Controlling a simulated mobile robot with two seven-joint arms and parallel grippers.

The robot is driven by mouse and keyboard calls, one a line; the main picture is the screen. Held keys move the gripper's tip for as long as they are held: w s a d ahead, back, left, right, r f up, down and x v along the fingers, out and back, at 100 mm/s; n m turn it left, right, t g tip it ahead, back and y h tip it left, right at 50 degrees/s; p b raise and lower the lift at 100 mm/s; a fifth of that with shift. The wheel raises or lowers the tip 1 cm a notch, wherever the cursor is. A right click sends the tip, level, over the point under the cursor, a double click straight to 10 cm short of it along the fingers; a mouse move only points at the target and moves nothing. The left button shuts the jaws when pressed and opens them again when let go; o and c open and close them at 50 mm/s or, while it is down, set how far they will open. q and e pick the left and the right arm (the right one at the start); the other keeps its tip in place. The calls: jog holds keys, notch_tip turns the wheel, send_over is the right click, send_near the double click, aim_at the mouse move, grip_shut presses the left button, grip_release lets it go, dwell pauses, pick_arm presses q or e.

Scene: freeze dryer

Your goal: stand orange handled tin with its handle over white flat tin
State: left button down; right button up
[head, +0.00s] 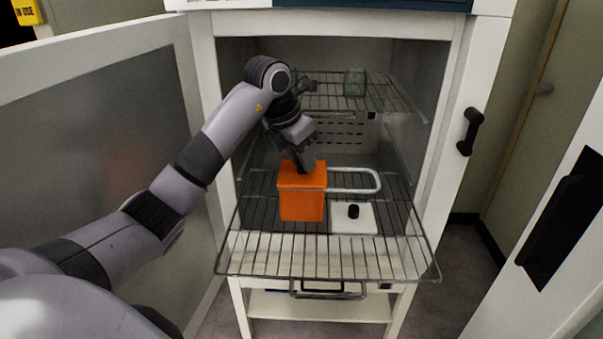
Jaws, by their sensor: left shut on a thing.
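The orange handled tin (302,204) is upright on the lower wire rack, at its middle left. Its pale loop handle (376,182) points right and passes above the back part of the white flat tin (366,219). The white flat tin has a black knob on top and lies on the rack just right of the orange tin. My left gripper (303,165) comes down from above and is shut on the orange handled tin at its top. Its fingertips are partly hidden. I cannot tell whether the orange tin touches the rack fully. My right gripper does not show.
The pulled-out lower wire rack (262,262) has bare room in front and at right. An upper rack (328,103) carries a clear glass container (354,83) at the back. The cabinet's open door (110,120) stands at left, and its side walls flank the racks.

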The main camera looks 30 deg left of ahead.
aim_at(299, 168)
pick_arm(q)
jog(key=shift+f, duration=2.15)
jog(key=c, duration=0.9)
grip_release()
jog(key=shift+f, duration=0.15)
